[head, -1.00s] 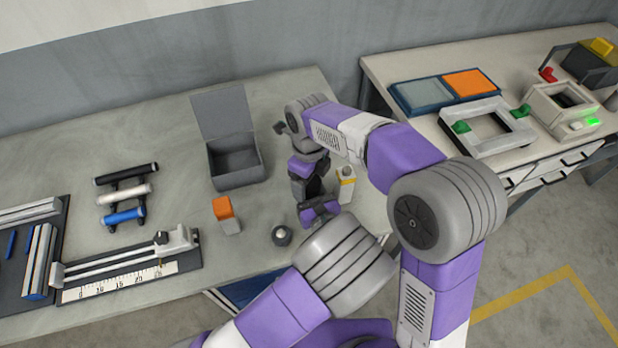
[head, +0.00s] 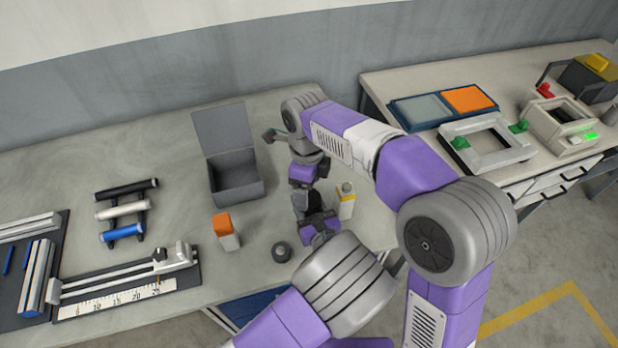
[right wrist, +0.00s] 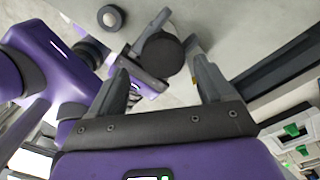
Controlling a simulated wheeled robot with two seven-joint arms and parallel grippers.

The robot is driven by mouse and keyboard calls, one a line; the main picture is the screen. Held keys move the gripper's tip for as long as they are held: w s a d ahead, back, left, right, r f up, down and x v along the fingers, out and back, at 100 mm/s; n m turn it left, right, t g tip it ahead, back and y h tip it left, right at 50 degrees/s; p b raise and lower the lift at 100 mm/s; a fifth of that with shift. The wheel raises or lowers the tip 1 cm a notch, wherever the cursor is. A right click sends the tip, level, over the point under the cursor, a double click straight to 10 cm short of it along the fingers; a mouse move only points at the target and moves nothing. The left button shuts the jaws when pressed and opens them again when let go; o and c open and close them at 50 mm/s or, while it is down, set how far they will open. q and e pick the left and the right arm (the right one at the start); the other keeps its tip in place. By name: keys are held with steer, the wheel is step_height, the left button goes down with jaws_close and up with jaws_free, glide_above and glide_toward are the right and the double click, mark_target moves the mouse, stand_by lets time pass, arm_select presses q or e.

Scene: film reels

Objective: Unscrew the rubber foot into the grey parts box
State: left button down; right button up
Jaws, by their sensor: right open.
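The grey parts box (head: 237,186) stands on the bench with its lid open. My right gripper (head: 306,200) points down just right of the box. In the right wrist view its two fingers (right wrist: 160,62) are open, with a dark round disc (right wrist: 163,55) showing between and beyond their tips. The disc looks like the rubber foot, but I cannot tell for sure, nor whether the fingers touch it. My left gripper (head: 318,228) is low beside the right one. Its fingers are mostly hidden, and I cannot tell what they hold.
A dark ring-shaped roll (head: 281,252) and an orange-topped block (head: 226,232) stand in front of the box. A yellow-topped bottle (head: 346,200) is close to the right of the grippers. A rack of rollers (head: 124,211) and a ruled slide (head: 125,285) lie left.

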steer(key=n, duration=0.6)
steer(key=shift+s+a+r+n, duration=0.1)
steer(key=shift+a+r+n, duration=0.05)
steer(key=shift+n, duration=0.25)
steer(key=n, duration=0.4)
steer(key=shift+r, duration=0.3)
steer(key=n, duration=0.2)
steer(key=r+n, duration=0.1)
steer(key=n, duration=0.3)
steer(key=r+n, duration=0.1)
steer(key=n, duration=0.3)
steer(key=shift+w+d+r, duration=0.2)
steer(key=shift+d, duration=0.05)
glide_above(309, 215)
steer(key=w, duration=0.2)
steer(key=shift+w+f, duration=0.1)
steer(key=shift+f, duration=3.8)
steer(key=shift+c, duration=0.5)
steer(key=c, duration=1)
steer(key=shift+o, duration=0.2)
steer(key=n, duration=1.3)
steer(key=shift+r+n, duration=0.1)
steer(key=shift+n, duration=0.3)
